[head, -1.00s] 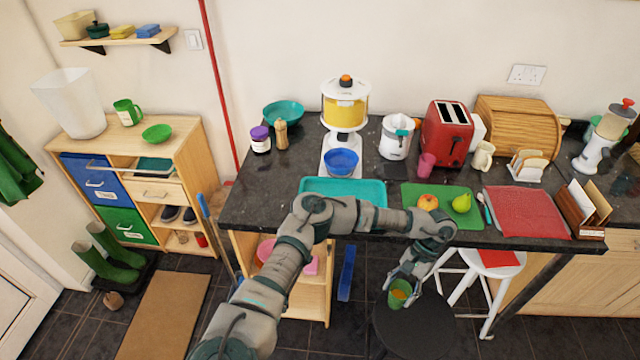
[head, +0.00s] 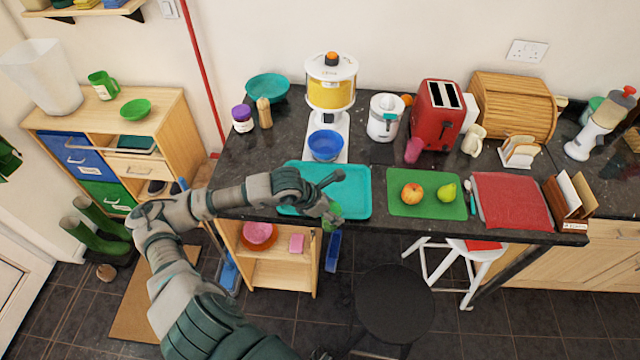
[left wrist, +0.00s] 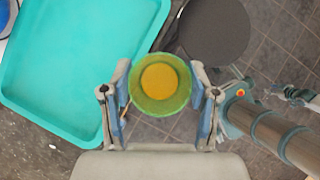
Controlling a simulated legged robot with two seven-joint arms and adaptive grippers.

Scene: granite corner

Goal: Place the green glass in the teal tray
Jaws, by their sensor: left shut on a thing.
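The green glass (left wrist: 160,84) is held upright between the fingers of my left gripper (left wrist: 160,104), which is shut on it. Something orange-yellow shows inside the glass. In the head view the glass (head: 335,213) is partly hidden by my left gripper (head: 328,212), at the tray's front edge. The teal tray (head: 357,180) lies empty on the dark worktop, partly covered by my left arm. In the left wrist view the tray (left wrist: 80,50) is left of the glass, and floor shows below the glass. A small part of what looks like my right gripper (left wrist: 292,95) shows at the far right.
A black stool (head: 395,303) stands below the worktop. The tray's inside is free.

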